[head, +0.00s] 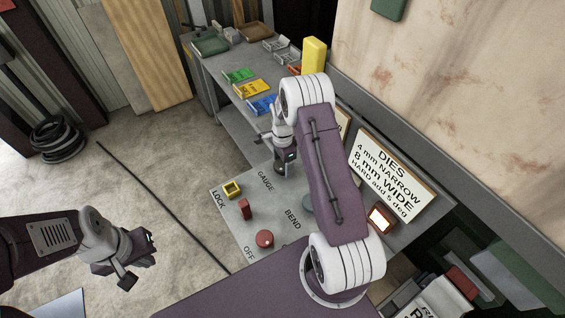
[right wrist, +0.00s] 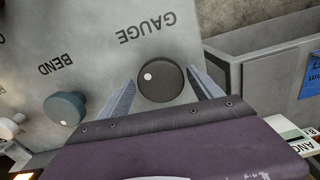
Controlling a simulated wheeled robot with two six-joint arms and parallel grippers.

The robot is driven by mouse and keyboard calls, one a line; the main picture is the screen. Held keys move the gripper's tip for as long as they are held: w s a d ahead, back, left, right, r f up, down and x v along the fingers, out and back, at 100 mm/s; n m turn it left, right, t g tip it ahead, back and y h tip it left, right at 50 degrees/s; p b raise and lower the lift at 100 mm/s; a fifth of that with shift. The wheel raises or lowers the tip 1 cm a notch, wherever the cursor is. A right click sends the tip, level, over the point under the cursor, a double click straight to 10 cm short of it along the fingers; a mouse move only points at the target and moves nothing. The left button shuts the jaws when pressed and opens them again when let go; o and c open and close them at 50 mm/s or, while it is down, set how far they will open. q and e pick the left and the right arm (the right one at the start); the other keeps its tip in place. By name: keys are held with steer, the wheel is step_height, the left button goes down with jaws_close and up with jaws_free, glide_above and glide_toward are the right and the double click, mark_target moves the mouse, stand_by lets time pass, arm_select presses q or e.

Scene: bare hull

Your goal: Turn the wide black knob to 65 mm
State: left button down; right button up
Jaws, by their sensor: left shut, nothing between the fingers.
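The wide black knob (right wrist: 168,91), round and dark with a white dot on its left side, is on the grey panel (right wrist: 90,20) under the word GAUGE in the right wrist view. My right gripper (right wrist: 162,77) is open, with one finger on each side of the knob and a visible gap to both. In the head view my right gripper (head: 283,160) is over the panel near GAUGE, and I cannot make out the knob apart from it. My left gripper (head: 126,272) is shut and empty, over the floor left of the panel.
A blue-grey BEND knob (right wrist: 65,108) is beside the black knob. The panel also has a yellow-framed LOCK control (head: 232,188), a red block-shaped switch (head: 243,209) and a red round knob (head: 264,239). A DIES sign (head: 391,177) leans behind. Coloured trays (head: 250,89) lie beyond.

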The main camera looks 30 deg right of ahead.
steer(key=c, duration=1)
